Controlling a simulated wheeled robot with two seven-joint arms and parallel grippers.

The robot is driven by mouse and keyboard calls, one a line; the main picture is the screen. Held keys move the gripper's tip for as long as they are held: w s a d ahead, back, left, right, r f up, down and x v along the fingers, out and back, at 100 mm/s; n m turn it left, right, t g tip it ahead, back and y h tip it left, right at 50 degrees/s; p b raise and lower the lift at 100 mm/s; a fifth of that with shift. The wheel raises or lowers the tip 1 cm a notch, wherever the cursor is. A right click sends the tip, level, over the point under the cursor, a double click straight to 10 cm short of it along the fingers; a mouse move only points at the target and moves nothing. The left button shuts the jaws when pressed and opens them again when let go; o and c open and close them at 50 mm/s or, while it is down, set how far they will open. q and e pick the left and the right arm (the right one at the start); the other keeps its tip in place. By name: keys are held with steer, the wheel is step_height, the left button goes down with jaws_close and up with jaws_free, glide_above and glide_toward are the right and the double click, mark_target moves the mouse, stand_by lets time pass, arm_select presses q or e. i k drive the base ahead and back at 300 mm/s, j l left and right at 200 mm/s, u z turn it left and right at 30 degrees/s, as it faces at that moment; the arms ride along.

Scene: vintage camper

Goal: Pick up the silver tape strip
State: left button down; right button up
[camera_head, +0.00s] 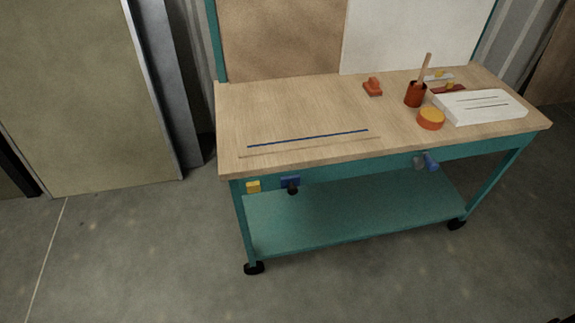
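I cannot clearly make out a silver tape strip. A small pale grey strip (436,78) with a yellow piece on it lies at the back right of the workbench top (300,105); it is too small to tell what it is. A long thin dark blue strip (308,138) lies near the front left of the top. A thin tan strip (310,147) lies just in front of it, close to the front edge. Neither of my grippers is in view.
A red cup (414,94) with a wooden stick, an orange-yellow round tub (431,119), a white slotted block (480,106) and a small red object (372,87) stand on the right half. The bench has a teal lower shelf (350,210) and casters. Floor in front is clear.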

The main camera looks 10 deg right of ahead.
mark_target(440, 74)
steer(key=z, duration=1.3)
